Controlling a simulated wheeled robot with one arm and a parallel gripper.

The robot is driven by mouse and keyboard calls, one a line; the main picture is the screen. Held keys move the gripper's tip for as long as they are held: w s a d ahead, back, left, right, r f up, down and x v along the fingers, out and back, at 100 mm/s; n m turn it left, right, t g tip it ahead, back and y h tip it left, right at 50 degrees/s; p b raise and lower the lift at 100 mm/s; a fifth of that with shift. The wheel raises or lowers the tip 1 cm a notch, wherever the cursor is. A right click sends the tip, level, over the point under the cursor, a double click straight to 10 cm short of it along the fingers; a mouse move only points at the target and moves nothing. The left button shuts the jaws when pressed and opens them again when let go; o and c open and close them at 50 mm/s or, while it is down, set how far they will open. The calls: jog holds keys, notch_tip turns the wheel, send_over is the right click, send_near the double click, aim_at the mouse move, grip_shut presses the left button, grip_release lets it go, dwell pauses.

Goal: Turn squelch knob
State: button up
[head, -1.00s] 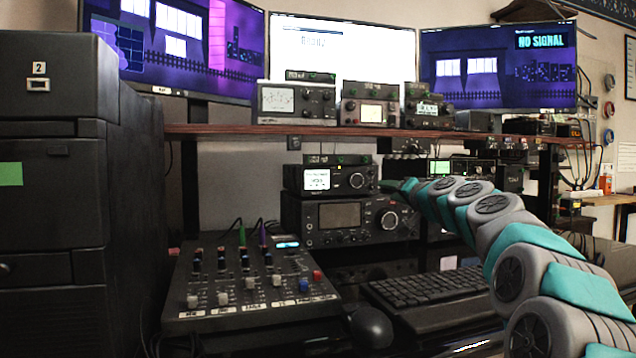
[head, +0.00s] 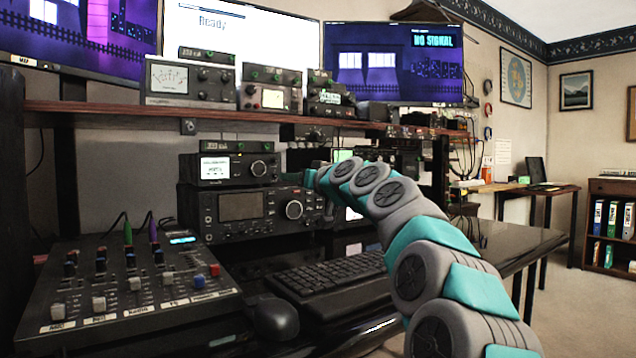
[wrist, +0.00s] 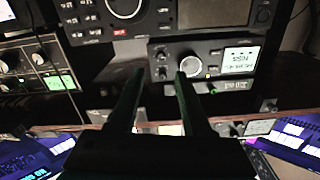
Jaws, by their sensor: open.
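The upper small radio (head: 230,169) stands on a larger radio (head: 245,212) under the shelf. It has a lit display and a large round knob (head: 259,168). The wrist view is upside down and shows this radio (wrist: 213,92), its large knob (wrist: 190,66) and two small knobs (wrist: 161,64) beside it. I cannot read which one is squelch. Contact cannot be told. In the head view my gripper is small and dark, right of the radio.
A mixer (head: 130,285) with sliders, a keyboard (head: 330,276) and a mouse (head: 274,320) lie on the desk below. The shelf (head: 150,110) with several meters runs above the radios. Floor room shows at the right, before a bookshelf (head: 610,220).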

aim_at(276, 176)
jog(key=p+x, duration=0.1)
jog(key=x, duration=0.3)
jog(key=shift+w+a, duration=0.3)
jog(key=shift+p+x, duration=0.65)
jog(key=shift+x, duration=0.65)
jog(key=shift+w+a, duration=0.15)
jog(key=shift+w, duration=0.05)
jog(key=shift+c, duration=0.4)
grip_shut()
